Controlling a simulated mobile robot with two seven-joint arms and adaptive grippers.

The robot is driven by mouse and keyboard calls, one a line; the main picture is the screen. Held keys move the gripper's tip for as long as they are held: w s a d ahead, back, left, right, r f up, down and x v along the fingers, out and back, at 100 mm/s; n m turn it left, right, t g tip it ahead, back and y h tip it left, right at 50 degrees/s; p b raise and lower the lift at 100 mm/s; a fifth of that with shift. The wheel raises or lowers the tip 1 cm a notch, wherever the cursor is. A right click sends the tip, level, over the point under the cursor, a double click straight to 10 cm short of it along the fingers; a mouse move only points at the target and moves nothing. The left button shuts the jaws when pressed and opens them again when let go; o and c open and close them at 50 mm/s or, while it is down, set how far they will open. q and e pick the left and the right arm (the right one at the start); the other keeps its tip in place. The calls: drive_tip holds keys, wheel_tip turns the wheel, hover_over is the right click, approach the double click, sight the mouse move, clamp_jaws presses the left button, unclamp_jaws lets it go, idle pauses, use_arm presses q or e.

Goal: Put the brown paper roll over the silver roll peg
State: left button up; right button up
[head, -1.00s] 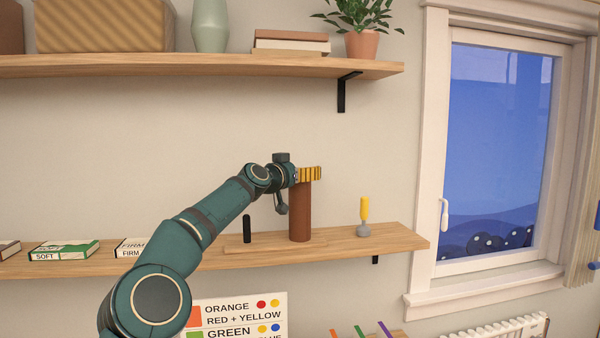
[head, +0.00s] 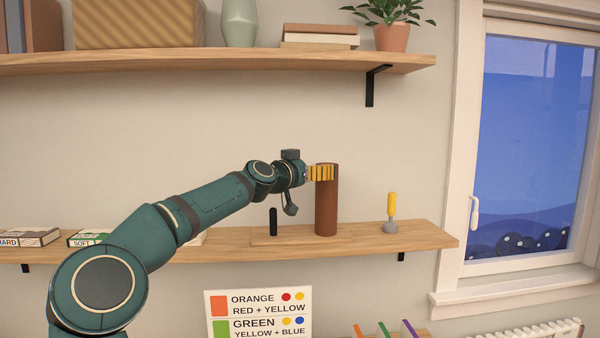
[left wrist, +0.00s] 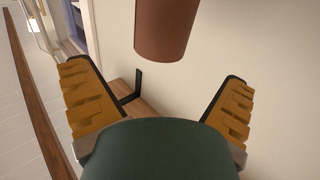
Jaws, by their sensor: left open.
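The brown paper roll (head: 327,205) stands upright on a wooden base board (head: 290,240) on the lower shelf. My left gripper (head: 322,173) is open at the roll's upper end, mostly to its left. In the left wrist view the roll (left wrist: 163,28) shows at the top between the two spread fingers, with a visible gap to each. A short black peg (head: 273,222) stands on the board left of the roll; it is bare. I see no silver peg; whether the roll hides it I cannot tell. My right gripper is not in view.
A yellow-handled tool on a grey foot (head: 391,212) stands right of the roll. Small boxes (head: 40,237) lie at the lower shelf's left. The upper shelf (head: 220,62) with its black bracket (head: 371,86) overhangs.

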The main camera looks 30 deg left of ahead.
use_arm(q)
drive_tip(key=s, duration=0.5)
drive_tip(key=shift+a, duration=0.3)
drive_tip(key=shift+s, duration=0.1)
idle(0.5)
